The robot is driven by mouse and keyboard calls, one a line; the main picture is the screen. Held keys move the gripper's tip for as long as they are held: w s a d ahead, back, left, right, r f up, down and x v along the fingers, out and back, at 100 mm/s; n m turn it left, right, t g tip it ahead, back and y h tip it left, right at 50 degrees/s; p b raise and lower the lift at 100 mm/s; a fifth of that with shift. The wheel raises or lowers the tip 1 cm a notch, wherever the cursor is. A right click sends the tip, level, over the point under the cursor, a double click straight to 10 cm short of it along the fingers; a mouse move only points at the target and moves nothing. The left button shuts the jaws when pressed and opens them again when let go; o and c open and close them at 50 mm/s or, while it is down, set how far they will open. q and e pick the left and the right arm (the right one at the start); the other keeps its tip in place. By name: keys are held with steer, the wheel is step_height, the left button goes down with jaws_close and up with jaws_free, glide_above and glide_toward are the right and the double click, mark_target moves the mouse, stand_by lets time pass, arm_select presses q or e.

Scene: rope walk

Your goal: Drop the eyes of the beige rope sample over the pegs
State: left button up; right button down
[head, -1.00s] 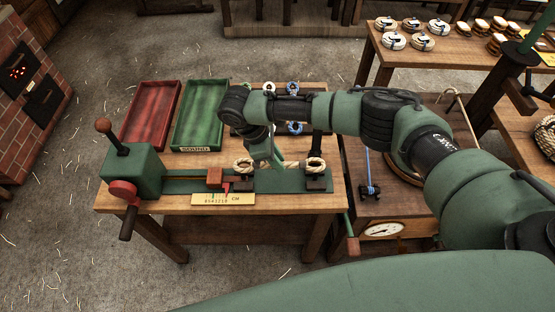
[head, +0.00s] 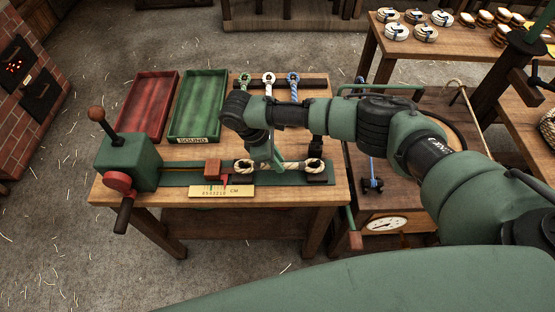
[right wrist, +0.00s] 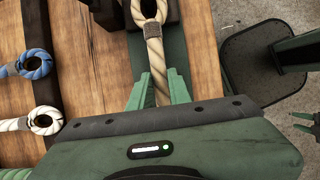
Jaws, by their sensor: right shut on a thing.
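The beige rope sample (head: 293,165) lies level between two eyes above the green bed of the bench fixture. My right gripper (right wrist: 158,88) is shut on its middle. The left eye (head: 243,166) and right eye (head: 314,165) are right over the dark peg blocks (head: 317,179). The pegs are mostly hidden by the eyes, and I cannot tell whether the eyes are around them. In the right wrist view the right eye (right wrist: 150,23) shows against a dark block. My left gripper (right wrist: 302,122) shows small at that view's right edge, its fingers apart and empty.
A red tray (head: 136,125) and a green tray (head: 175,125) lie at the table's back left. A rack behind my arm holds other eyed ropes, one white (head: 268,79) and one blue (head: 293,79). A brass scale (head: 222,191) lies in front of a red-brown block (head: 213,167).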

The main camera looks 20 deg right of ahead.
steer(key=shift+f, duration=0.3)
stand_by(0.4)
steer(key=c, duration=1.2)
jaws_free()
steer(key=shift+c, duration=0.2)
step_height(320, 180, up, 7)
steer(key=p, duration=0.7)
